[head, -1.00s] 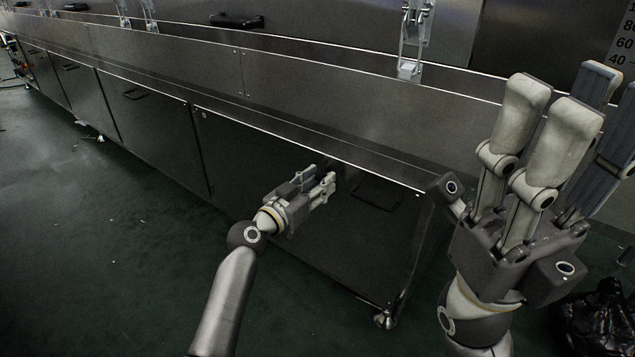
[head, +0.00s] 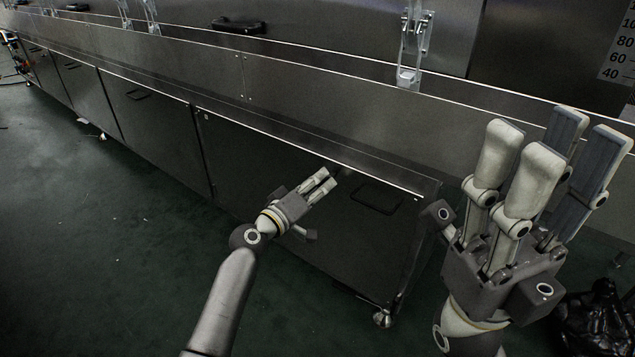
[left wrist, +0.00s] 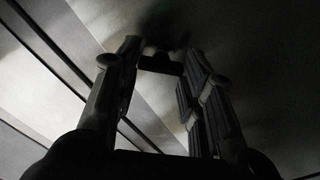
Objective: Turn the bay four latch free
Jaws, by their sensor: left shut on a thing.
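My left gripper (head: 330,177) reaches the upper part of the nearest lower door panel (head: 310,215) and is shut on a small dark piece, which I take to be the latch. In the left wrist view the dark latch (left wrist: 160,63) sits between the two fingertips, against the metal panel; shadow hides its exact shape and turn angle. In the head view the fingers mostly cover it. The door looks closed. My right gripper (head: 555,140) is raised at the right, open and empty, away from the panel.
A recessed handle (head: 377,197) is on the same door, right of my left gripper. A metal toggle clamp (head: 411,60) stands above on the ledge. A caster (head: 382,318) is under the corner. A black bag (head: 592,318) lies at lower right.

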